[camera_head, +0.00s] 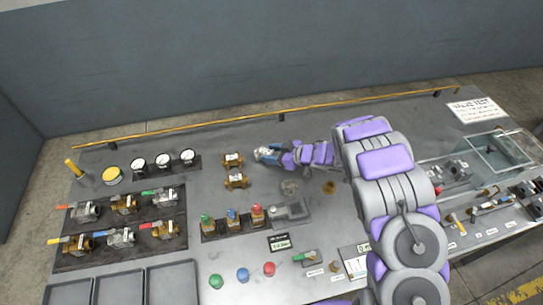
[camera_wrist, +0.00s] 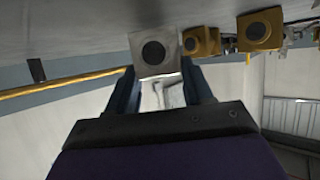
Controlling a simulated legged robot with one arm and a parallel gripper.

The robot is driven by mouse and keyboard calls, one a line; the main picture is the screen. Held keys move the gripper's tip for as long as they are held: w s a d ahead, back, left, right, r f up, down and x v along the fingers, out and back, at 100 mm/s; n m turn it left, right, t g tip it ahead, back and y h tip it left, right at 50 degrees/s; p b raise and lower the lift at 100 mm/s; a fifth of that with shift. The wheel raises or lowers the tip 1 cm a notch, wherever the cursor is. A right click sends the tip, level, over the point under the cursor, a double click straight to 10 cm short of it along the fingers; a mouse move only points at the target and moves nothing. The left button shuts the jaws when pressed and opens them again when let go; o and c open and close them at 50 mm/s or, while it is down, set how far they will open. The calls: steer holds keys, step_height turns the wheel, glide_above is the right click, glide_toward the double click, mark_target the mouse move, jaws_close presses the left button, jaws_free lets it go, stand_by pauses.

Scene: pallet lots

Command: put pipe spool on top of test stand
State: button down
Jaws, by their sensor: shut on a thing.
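My gripper (camera_head: 266,154) reaches left over the back part of the bench. It is shut on a silvery-grey piece, likely the pipe spool (camera_wrist: 154,52), with a square end and a dark round bore. In the wrist view the piece sits between the two dark fingers (camera_wrist: 160,92); in the head view only a little of it shows. Two brass pieces with similar square ends (camera_head: 232,160) (camera_head: 236,181) stand just left of the gripper. A grey fixture (camera_head: 291,211) lies nearer the front; I cannot tell for sure which fixture is the test stand.
Valves with coloured handles (camera_head: 123,204) fill a dark mat at left. Three gauges (camera_head: 163,160) stand behind it. Green, blue and red-topped valves (camera_head: 232,217) stand in a row at centre. A clear-walled box (camera_head: 499,152) is at right. A yellow rail (camera_head: 270,114) runs along the back edge.

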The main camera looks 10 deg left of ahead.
steer(key=shift+d+f, duration=0.15)
steer(key=shift+f, duration=0.25)
steer(key=shift+r, duration=0.15)
steer(key=c, duration=0.6)
jaws_free()
steer(key=shift+a+f, duration=0.25)
steer(key=shift+a, duration=0.1)
steer(key=shift+o, duration=1.1)
steer(key=shift+d, duration=0.25)
steer(key=shift+r, duration=0.15)
steer(key=p+v, duration=0.2)
steer(key=v, duration=1)
